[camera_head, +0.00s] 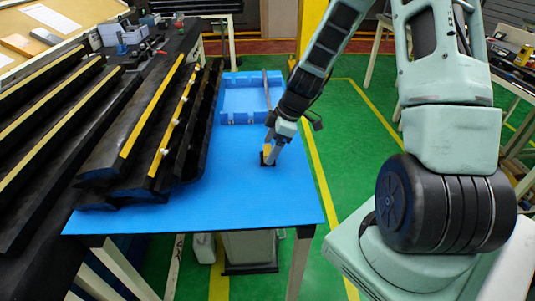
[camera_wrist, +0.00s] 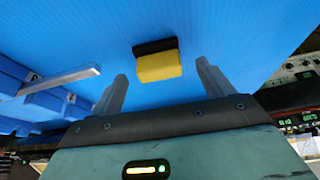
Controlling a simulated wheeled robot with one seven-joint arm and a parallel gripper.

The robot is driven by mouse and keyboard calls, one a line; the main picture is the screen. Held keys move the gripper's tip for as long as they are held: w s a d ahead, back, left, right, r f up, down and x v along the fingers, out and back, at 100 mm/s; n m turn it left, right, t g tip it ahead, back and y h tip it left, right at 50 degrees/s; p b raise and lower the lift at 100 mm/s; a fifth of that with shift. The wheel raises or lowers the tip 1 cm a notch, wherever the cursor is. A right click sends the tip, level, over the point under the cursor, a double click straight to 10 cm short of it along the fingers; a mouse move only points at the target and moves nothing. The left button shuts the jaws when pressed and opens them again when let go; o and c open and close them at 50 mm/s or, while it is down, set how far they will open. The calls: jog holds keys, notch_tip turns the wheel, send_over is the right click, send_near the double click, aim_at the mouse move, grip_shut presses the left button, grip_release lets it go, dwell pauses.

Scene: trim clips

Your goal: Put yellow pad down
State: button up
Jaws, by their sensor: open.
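The yellow pad (camera_wrist: 159,66) shows in the wrist view, with a black strip along its far side. It is on the blue tabletop (camera_head: 230,187), just beyond my gripper and roughly in line with the gap between the fingers. My gripper (camera_wrist: 160,88) is open, with one finger on each side of that gap and nothing held. In the head view my gripper (camera_head: 270,157) points down at the table. Only a bit of yellow and black shows by its fingers there, partly hidden by them.
A blue crate (camera_head: 243,119) stands on the table behind my gripper. Long black trim pieces with yellow strips (camera_head: 150,120) fill the table's left side. The front right of the tabletop is clear up to its edge. Green floor (camera_head: 350,130) lies beyond.

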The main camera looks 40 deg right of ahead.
jog(key=shift+x, duration=1.3)
jog(key=shift+c, duration=0.3)
jog(key=c, duration=1.1)
